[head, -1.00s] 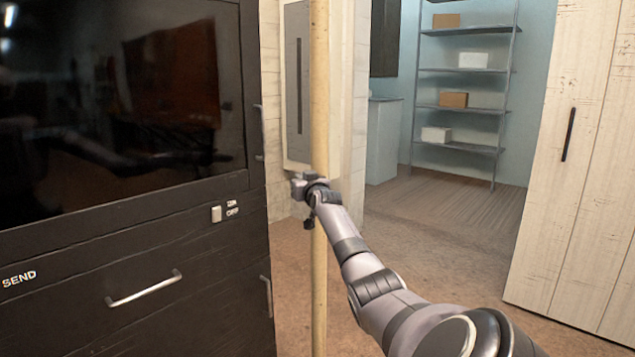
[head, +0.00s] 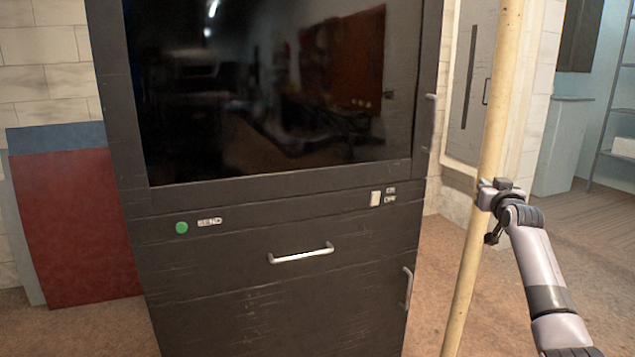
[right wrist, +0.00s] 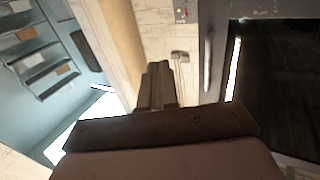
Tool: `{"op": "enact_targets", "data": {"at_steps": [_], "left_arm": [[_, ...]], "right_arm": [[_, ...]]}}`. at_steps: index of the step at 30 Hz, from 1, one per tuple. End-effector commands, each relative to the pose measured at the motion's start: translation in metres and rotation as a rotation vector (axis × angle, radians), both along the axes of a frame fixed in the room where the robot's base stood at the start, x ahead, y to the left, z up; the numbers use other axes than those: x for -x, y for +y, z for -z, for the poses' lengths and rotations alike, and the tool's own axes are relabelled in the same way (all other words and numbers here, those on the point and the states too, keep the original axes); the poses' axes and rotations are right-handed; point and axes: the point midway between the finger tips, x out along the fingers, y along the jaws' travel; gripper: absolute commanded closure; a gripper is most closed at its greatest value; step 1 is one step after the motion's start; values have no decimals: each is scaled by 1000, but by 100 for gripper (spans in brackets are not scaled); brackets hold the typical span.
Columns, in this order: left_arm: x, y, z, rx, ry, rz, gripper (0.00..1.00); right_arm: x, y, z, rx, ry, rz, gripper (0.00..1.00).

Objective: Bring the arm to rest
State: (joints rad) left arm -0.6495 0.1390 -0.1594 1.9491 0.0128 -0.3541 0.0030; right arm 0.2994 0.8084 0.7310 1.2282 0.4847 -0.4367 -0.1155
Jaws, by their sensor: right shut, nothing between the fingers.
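My right arm (head: 543,280) comes in from the lower right in the head view. Its gripper (head: 487,198) is raised in front of the pale yellow pole, which it overlaps in the picture; I cannot tell whether they touch. In the right wrist view the two dark fingers (right wrist: 158,85) are together, with nothing between them. My left gripper is not in view.
A tall black cabinet (head: 280,310) with a dark glass front, a drawer handle (head: 301,253) and a green button (head: 181,228) stands in the middle. The yellow pole (head: 463,300) stands right of it. Red panels (head: 78,230) lean at left. Floor (head: 610,260) is open at right.

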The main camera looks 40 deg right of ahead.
Motion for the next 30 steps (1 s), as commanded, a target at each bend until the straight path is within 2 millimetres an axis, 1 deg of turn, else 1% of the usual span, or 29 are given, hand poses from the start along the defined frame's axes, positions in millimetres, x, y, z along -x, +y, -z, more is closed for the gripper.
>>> {"op": "enact_targets", "data": {"at_steps": [2, 5, 8, 11, 12, 14, 15, 17, 18, 20, 21, 23, 24, 26, 27, 29, 30], "left_arm": [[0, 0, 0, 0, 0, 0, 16], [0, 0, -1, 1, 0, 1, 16], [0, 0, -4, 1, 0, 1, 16], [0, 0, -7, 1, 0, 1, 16], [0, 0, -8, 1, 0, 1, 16], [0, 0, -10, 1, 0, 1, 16], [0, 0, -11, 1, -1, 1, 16], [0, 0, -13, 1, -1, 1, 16], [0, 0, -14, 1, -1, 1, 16], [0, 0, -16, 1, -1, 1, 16], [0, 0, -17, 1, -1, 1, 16], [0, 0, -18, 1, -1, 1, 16], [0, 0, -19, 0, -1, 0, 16], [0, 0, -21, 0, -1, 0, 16], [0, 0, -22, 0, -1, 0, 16], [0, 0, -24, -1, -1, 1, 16], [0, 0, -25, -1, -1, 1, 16]], "right_arm": [[-1, 1, 1, 1, 2, -1, 100], [-8, 11, 13, 7, 33, -20, 100], [-24, 39, 46, 24, 113, -72, 100], [-42, 84, 95, 47, 223, -154, 100], [-47, 106, 118, 53, 267, -192, 100], [-51, 139, 150, 62, 329, -251, 100], [-52, 162, 171, 66, 367, -290, 100], [-50, 197, 202, 68, 419, -350, 100], [-47, 221, 221, 67, 450, -390, 100], [-40, 257, 249, 61, 493, -450, 100], [-33, 282, 266, 55, 518, -491, 100], [-21, 320, 290, 42, 553, -552, 100], [-11, 346, 304, 33, 573, -592, 100], [5, 385, 322, 13, 599, -651, 100], [18, 412, 333, -4, 613, -691, 100], [37, 451, 344, -31, 628, -748, 100], [51, 476, 350, -50, 637, -783, 100]]}}
